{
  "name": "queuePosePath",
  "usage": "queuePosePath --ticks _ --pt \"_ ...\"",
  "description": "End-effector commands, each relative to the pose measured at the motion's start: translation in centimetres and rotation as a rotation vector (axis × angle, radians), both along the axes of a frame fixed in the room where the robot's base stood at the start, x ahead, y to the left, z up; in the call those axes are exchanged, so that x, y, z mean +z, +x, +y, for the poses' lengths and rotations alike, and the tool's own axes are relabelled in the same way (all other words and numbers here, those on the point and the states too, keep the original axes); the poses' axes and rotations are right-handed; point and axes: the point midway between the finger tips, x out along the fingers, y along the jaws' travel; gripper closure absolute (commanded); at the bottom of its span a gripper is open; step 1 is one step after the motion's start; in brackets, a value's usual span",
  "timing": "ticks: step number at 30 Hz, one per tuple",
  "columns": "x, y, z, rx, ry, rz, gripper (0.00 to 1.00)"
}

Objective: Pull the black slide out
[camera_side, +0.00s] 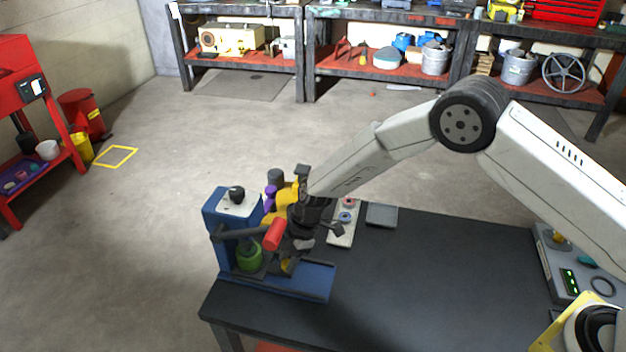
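A blue machine (216,232) stands at the table's left end, with a black knob on its pale top, a green cylinder (249,257) in front and a low blue base (312,284) reaching right. A dark bar (238,233) crosses its front toward a red cylindrical grip (274,234). My gripper (295,250) is low over the right part of the machine, close to the red grip. Its fingers blend with dark parts, so I cannot tell whether they touch or hold anything. I cannot make out the black slide clearly; it may be among those dark parts.
Yellow and purple parts (270,196) stand behind the machine. A pale plate with round pieces (346,222) and a grey tray (381,215) lie at the back edge. A grey control box (566,270) is at right. The dark table's (430,290) middle is clear.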

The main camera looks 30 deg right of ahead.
Motion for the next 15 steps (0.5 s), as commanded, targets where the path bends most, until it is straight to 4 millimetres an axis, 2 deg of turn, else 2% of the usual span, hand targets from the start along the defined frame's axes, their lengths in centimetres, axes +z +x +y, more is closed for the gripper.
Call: queuePosePath --ticks 1,2,15 --pt "0.01 -0.02 0.00 0.000 0.000 0.001 0.91" --pt "0.01 -0.02 0.00 0.000 0.000 0.001 1.00" --pt "0.03 -0.03 -0.01 0.001 0.000 0.002 1.00"
